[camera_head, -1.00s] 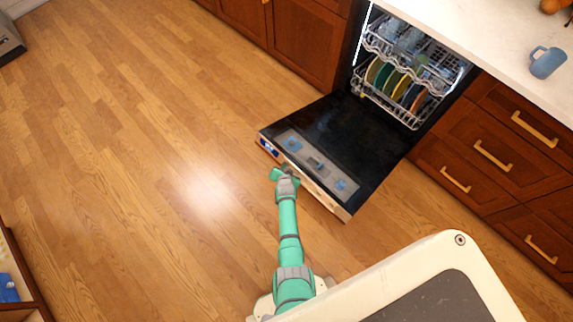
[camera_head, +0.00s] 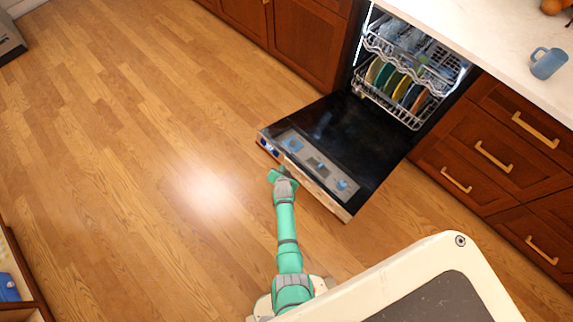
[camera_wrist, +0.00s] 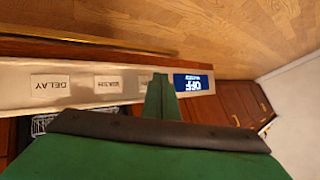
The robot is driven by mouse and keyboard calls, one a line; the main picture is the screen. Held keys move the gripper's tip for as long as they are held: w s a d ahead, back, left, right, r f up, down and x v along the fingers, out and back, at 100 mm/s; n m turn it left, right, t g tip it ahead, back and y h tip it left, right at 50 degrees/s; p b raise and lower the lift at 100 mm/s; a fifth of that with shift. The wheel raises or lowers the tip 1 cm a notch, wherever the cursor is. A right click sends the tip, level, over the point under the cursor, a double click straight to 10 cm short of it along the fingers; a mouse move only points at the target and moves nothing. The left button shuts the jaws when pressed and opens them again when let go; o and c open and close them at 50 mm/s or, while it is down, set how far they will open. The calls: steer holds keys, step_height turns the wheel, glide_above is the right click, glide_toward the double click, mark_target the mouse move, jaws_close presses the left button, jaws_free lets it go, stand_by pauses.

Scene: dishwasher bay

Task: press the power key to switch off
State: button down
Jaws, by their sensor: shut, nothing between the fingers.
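The dishwasher door (camera_head: 345,160) hangs open and down, with its control strip along the outer edge. In the wrist view the control panel (camera_wrist: 70,83) shows upside-down white keys, one marked DELAY (camera_wrist: 50,85), and a blue label (camera_wrist: 193,82) reading OFF. My gripper (camera_head: 277,175) is shut and empty beside the door's edge. In the wrist view its green fingertips (camera_wrist: 162,88) overlap the panel just left of the blue label and partly cover a key there. Whether they touch the panel cannot be told. Which key is the power key is not clear.
The racks (camera_head: 395,85) inside the dishwasher hold several plates. Wooden drawers (camera_head: 490,150) stand to the right, below a white counter with a blue mug (camera_head: 548,63). The wooden floor (camera_head: 150,150) to the left is clear.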

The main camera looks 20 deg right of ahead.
steer(key=shift+s+a+r, duration=0.25)
steer(key=shift+a+r, duration=0.05)
steer(key=shift+a, duration=0.45)
steer(key=shift+s+a+r, duration=0.3)
steer(key=shift+a, duration=0.4)
steer(key=shift+s+a+r, duration=0.25)
steer(key=shift+a+r, duration=0.05)
steer(key=shift+a, duration=0.45)
steer(key=shift+a, duration=0.1)
steer(key=s+a+r+n+t+y, duration=0.1)
steer(key=s+a+r+n+t, duration=0.15)
steer(key=s+a+r, duration=0.6)
steer(key=s+a+r+n+t+y, duration=0.1)
steer(key=s+a+r+n, duration=0.3)
steer(key=s, duration=0.8)
steer(key=s+a+r+n+t, duration=0.1)
steer(key=s+r, duration=0.3)
steer(key=r, duration=0.6)
steer(key=s+a+r+n+t+y, duration=0.1)
steer(key=s+r, duration=0.4)
steer(key=r, duration=0.5)
steer(key=s+a+r+n+t, duration=0.1)
steer(key=s+r, duration=0.3)
steer(key=r, duration=0.6)
steer(key=shift+s+n, duration=0.3)
steer(key=shift+n, duration=0.25)
